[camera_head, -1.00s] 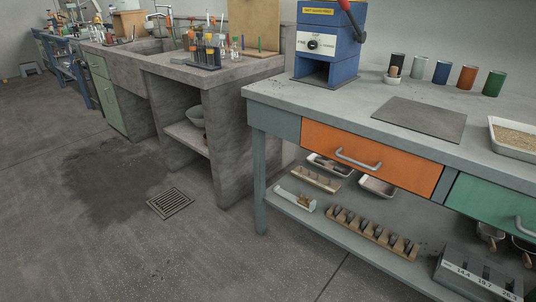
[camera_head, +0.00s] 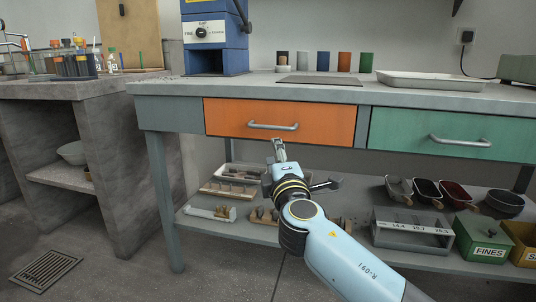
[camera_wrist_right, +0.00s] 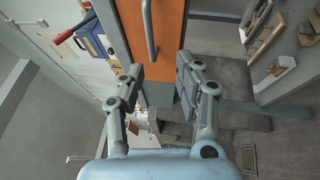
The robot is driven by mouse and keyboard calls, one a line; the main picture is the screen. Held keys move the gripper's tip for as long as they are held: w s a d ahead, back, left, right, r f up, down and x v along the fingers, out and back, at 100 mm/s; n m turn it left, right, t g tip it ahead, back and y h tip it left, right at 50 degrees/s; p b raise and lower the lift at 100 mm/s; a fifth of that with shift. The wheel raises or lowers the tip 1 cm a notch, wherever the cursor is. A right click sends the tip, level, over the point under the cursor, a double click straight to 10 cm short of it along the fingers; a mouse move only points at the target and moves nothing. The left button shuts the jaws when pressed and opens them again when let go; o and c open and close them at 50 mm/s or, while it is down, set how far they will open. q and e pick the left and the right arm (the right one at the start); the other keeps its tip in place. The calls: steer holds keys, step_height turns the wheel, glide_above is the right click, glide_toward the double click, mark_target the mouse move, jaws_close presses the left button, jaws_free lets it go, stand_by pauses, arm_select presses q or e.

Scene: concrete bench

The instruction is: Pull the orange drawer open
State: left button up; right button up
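The orange drawer (camera_head: 320,120) is in the bench front, and its face looks flush with the bench. Its grey bar handle (camera_head: 273,126) runs level across the middle of the face. My right gripper (camera_head: 279,150) is just below and in front of the handle. In the right wrist view the right gripper (camera_wrist_right: 160,73) is open, with nothing between its fingers. The handle (camera_wrist_right: 151,30) shows there beyond the fingertips, apart from them, against the orange drawer face (camera_wrist_right: 169,20). My left gripper is in neither view.
A green drawer (camera_head: 440,135) is to the right of the orange one. The lower shelf (camera_head: 245,232) holds trays, racks and bins below my right arm. A blue machine (camera_head: 214,40) and several coloured cylinders stand on the benchtop (camera_head: 250,88). A floor drain (camera_head: 45,271) is at lower left.

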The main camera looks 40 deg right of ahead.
mark_target(270, 128)
steer(key=x, duration=0.3)
steer(key=r+x, duration=0.1)
steer(key=x, duration=0.7)
steer(key=shift+s+d+r, duration=0.1)
steer(key=shift+s+r, duration=0.05)
steer(key=shift+r, duration=0.1)
jaws_close()
